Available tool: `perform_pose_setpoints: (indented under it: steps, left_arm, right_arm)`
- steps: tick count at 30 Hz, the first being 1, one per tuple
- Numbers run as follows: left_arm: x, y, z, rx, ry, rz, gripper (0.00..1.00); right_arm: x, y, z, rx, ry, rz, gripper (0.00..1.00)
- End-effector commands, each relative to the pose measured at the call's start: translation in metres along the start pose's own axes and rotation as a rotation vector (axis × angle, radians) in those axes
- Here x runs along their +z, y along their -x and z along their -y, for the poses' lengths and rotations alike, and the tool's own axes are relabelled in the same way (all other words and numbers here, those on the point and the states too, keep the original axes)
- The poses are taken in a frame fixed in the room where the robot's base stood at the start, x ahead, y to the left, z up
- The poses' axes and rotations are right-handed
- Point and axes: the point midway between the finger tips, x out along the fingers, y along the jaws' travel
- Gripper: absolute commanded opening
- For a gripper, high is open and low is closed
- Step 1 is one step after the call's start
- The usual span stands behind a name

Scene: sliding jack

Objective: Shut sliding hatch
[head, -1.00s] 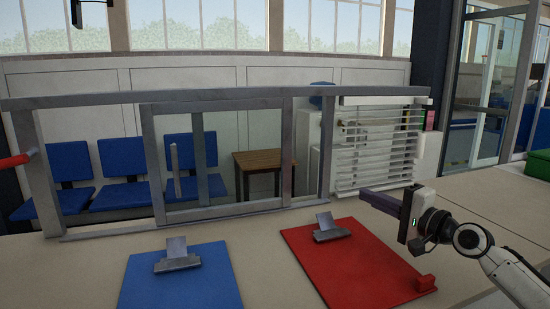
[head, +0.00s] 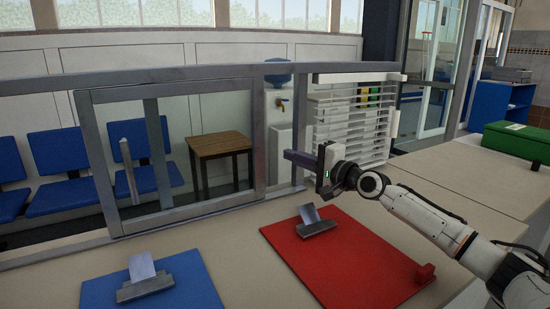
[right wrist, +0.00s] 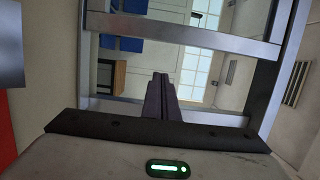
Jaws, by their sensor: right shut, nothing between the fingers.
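The sliding hatch (head: 92,165) is a grey-framed panel standing in a longer grey metal frame (head: 200,74) on the counter. A slim upright handle (head: 130,160) shows towards its left side. An inner upright bar (head: 157,150) shows between the panel's left and right bars. My right gripper (head: 287,156) is shut and empty, with its fingers pointing left at the frame's right end, to the right of the panel. In the right wrist view the shut fingers (right wrist: 161,88) show in front of grey frame bars (right wrist: 190,37); I cannot tell whether they touch. My left gripper is out of view.
A blue clipboard (head: 190,285) and a red clipboard (head: 350,260) lie on the counter before the frame. White slatted blinds (head: 345,125) stand behind my right gripper. A green box (head: 515,138) is at the far right. Blue chairs (head: 58,155) and a wooden table (head: 219,142) are beyond the frame.

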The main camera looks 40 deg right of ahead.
Motion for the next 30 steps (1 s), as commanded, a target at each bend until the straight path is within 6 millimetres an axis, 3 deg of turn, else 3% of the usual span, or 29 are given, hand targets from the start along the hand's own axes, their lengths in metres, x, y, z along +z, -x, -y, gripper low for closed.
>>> perform_pose_setpoints:
  steps: [6,12,19,30]
  left_arm:
    - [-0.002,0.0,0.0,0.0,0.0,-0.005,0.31]
    - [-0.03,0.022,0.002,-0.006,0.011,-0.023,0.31]
    - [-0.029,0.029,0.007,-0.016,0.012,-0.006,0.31]
    - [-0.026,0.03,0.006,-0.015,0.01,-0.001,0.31]
  right_arm:
    - [0.0,-0.023,0.002,-0.004,-0.002,0.0,0.0]
    - [0.023,-0.027,0.006,0.001,-0.005,0.003,0.0]
    - [0.038,-0.031,0.002,0.001,-0.004,0.002,0.0]
    - [0.04,-0.031,-0.001,0.001,-0.001,0.001,0.0]
